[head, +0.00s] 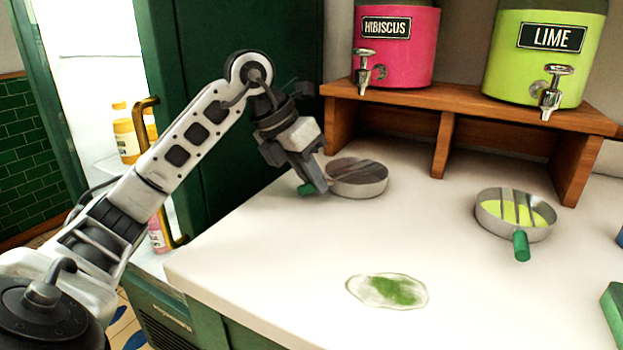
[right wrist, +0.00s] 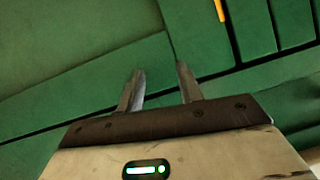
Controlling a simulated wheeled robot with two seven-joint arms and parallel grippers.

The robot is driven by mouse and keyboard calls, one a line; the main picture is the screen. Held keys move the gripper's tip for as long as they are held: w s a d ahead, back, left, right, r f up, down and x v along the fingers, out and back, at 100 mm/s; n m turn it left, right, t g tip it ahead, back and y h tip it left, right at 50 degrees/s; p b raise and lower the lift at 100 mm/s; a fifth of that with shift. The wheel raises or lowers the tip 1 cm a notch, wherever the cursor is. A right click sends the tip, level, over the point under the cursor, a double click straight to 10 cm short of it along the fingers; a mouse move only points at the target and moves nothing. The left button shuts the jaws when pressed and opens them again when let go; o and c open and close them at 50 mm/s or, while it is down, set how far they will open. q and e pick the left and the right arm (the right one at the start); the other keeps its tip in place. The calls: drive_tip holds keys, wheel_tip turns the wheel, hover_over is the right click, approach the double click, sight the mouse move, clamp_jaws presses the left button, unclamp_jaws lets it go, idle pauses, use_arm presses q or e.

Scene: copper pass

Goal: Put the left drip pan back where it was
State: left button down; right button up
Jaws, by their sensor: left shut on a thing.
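The left drip pan (head: 357,190) is a round metal pan with a green handle (head: 306,189). It is level, in front of the shelf on the hibiscus side. I cannot tell whether it touches the counter. Its inside looks dark, with no coloured liquid visible. My left gripper (head: 315,182) is shut on its handle, at the pan's left side; the fingers hide part of the handle. My right gripper (right wrist: 159,68) is open and empty in the right wrist view, in front of green panels. It does not show in the head view.
The wooden shelf (head: 446,98) bears the pink hibiscus dispenser (head: 408,55) and the lime dispenser (head: 575,75). The right drip pan (head: 490,212) holds yellow-green liquid. A wet patch with green (head: 388,291) lies on the white counter (head: 270,265). Bottles (head: 126,140) stand at left.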

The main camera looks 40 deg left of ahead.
use_arm(q)
drive_tip(key=c, duration=1.5)
unclamp_jaws()
drive_tip(key=shift+o, duration=0.2)
drive_tip(key=p+v, duration=0.2)
drive_tip(key=v, duration=1)
drive_tip(key=shift+s, duration=0.1)
